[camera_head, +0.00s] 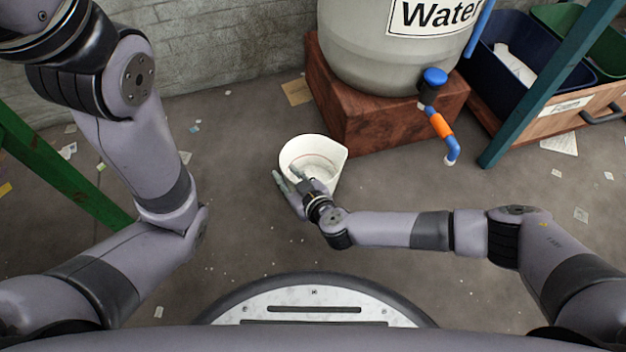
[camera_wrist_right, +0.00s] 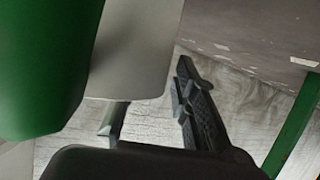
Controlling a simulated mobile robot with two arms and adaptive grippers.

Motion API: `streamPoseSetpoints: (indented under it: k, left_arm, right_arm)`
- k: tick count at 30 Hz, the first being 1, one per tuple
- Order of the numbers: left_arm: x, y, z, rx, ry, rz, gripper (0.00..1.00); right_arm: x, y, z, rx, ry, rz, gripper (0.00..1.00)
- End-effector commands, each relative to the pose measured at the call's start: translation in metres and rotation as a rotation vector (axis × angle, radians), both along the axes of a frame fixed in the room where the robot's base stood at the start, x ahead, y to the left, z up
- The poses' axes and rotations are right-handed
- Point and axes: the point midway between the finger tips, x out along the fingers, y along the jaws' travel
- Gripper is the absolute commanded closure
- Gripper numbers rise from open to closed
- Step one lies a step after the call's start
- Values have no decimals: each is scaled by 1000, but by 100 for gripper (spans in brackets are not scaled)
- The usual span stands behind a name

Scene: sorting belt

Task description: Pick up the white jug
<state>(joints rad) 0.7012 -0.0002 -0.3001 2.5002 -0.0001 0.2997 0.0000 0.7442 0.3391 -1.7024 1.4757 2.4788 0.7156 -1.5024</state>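The white jug (camera_head: 326,149) shows in the head view near the middle, with its open mouth facing up and a pouring lip at the right. My right gripper (camera_head: 288,176) is at the jug's near left side, its fingers apart and overlapping the rim in the picture. In the right wrist view the fingers (camera_wrist_right: 152,98) are spread, and a pale grey-white surface (camera_wrist_right: 135,45), likely the jug, covers the left fingertip. I cannot tell whether the fingers touch the jug. My left arm is folded at the left; its gripper is out of view.
A large water tank (camera_head: 375,55) with a blue and orange tap (camera_head: 440,125) stands on a reddish block (camera_head: 345,115) behind the jug. Bins (camera_head: 515,55) are at the back right. A green shape (camera_wrist_right: 40,65) fills the wrist view's left. Scraps litter the floor.

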Motion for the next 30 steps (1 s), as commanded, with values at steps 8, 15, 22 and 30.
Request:
streamPoseSetpoints:
  k: [8, 15, 22, 30]
  left_arm:
    - [0, 0, 1, 1, -1, 0, 100]
    - [0, 0, 0, 1, -1, 0, 100]
    - [0, 0, 0, 1, -1, -1, 100]
    - [0, 0, 0, 1, -1, 0, 100]
  right_arm:
    - [0, 0, 1, 0, 0, 0, 79]
    - [0, 0, 1, 0, 0, 0, 95]
    - [0, 0, 1, 0, 0, 0, 100]
    - [0, 0, 0, 0, 0, 0, 100]
